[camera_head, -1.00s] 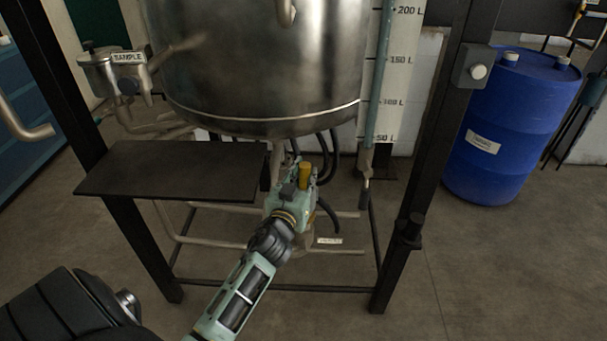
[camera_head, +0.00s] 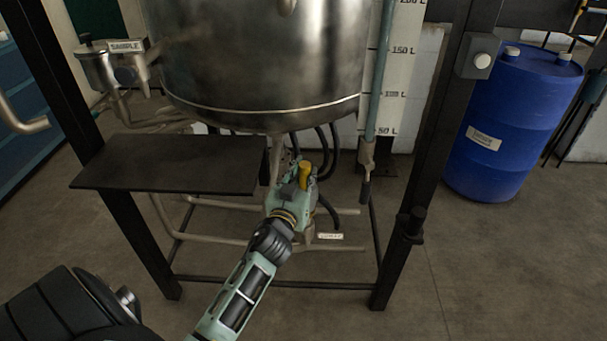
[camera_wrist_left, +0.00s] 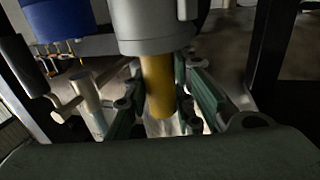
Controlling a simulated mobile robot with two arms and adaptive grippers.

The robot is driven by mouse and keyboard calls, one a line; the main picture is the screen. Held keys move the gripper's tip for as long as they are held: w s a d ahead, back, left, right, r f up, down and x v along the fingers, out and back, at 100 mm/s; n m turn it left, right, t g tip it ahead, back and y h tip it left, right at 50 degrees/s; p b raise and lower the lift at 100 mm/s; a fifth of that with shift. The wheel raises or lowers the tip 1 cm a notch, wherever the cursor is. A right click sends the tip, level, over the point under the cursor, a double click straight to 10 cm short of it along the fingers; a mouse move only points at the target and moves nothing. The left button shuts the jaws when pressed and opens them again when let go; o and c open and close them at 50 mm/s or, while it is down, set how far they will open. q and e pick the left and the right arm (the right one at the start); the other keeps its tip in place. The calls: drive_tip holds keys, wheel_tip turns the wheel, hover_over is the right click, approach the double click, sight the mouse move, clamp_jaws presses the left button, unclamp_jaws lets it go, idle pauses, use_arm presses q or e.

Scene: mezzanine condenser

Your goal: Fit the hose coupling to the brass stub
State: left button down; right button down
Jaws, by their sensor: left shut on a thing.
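My left gripper (camera_head: 303,190) is below the steel tank (camera_head: 255,70), in front of its bottom outlet pipe (camera_head: 275,160). It is shut on a brass-yellow cylinder (camera_head: 307,172), whose end sticks up above the fingers. In the left wrist view the same yellow cylinder (camera_wrist_left: 158,88) stands between the green fingers (camera_wrist_left: 165,108) and runs into a wider grey cylinder (camera_wrist_left: 155,28). I cannot tell whether this is the hose coupling or the brass stub, or whether the two parts are joined. Black hoses (camera_head: 325,155) hang behind the gripper. My right gripper is not in view.
A dark shelf plate (camera_head: 180,165) juts out left of the gripper. Dark frame posts (camera_head: 425,170) and low pipes (camera_head: 215,243) surround the space under the tank. A level gauge (camera_head: 400,75) hangs to the right. A blue drum (camera_head: 510,130) stands farther right, with clear floor in front.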

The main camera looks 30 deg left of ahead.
use_arm(q)
drive_tip(key=shift+f, duration=0.15)
drive_tip(key=c, duration=1.4)
unclamp_jaws()
drive_tip(key=v, duration=0.8)
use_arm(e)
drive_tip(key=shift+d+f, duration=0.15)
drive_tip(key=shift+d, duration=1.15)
use_arm(q)
drive_tip(key=shift+w, duration=0.1)
